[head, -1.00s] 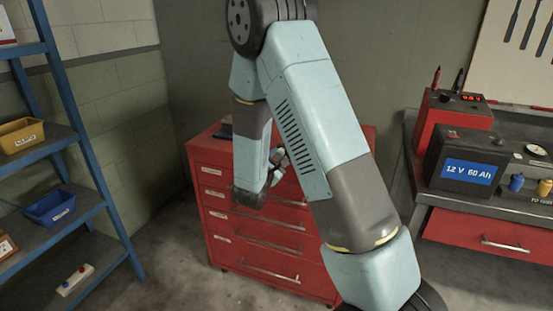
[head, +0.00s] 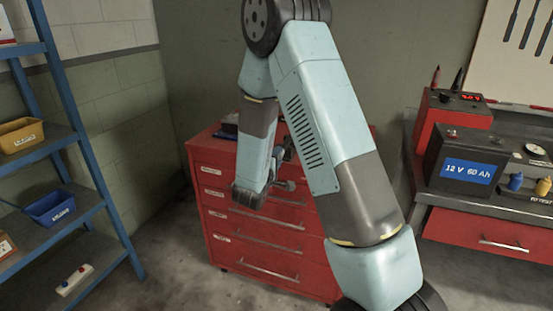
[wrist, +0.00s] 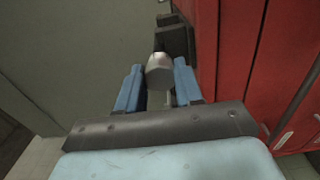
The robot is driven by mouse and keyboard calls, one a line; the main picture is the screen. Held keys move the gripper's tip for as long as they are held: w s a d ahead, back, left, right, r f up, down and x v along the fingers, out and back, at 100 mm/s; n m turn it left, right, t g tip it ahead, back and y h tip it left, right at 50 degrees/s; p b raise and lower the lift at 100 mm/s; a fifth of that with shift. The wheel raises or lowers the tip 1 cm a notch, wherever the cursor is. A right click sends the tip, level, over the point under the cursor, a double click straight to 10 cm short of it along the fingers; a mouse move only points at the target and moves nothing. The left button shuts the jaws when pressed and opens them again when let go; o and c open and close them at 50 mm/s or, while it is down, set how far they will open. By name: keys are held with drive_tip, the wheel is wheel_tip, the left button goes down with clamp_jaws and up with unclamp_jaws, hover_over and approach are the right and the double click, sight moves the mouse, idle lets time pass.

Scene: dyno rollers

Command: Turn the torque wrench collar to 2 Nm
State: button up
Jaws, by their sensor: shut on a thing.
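In the wrist view, the two blue fingers of my gripper (wrist: 159,82) stand either side of a pale grey, rounded knob-like piece (wrist: 160,66), which I take as the torque wrench collar. My gripper is shut on it. A dark block (wrist: 174,36) sits just beyond the collar, beside the red cabinet. The rest of the wrench and any scale marks cannot be made out.
The red drawer cabinet (head: 225,225) stands behind my arm. A blue-framed shelf with a yellow bin (head: 20,136) and a blue bin (head: 50,207) is at left. A workbench with a 12 V battery (head: 465,165) is at right. Bare floor lies between shelf and cabinet.

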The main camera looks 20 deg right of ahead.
drive_tip(key=shift+d+f+m, duration=0.1)
drive_tip(key=shift+f+m, duration=0.05)
drive_tip(key=shift+m, duration=1.95)
drive_tip(key=shift+f+m, duration=0.1)
drive_tip(key=shift+m, duration=2)
drive_tip(key=o, duration=1)
drive_tip(key=shift+o, duration=0.2)
drive_tip(key=v, duration=1.4)
drive_tip(key=shift+w+r, duration=0.1)
drive_tip(key=shift+r, duration=0.05)
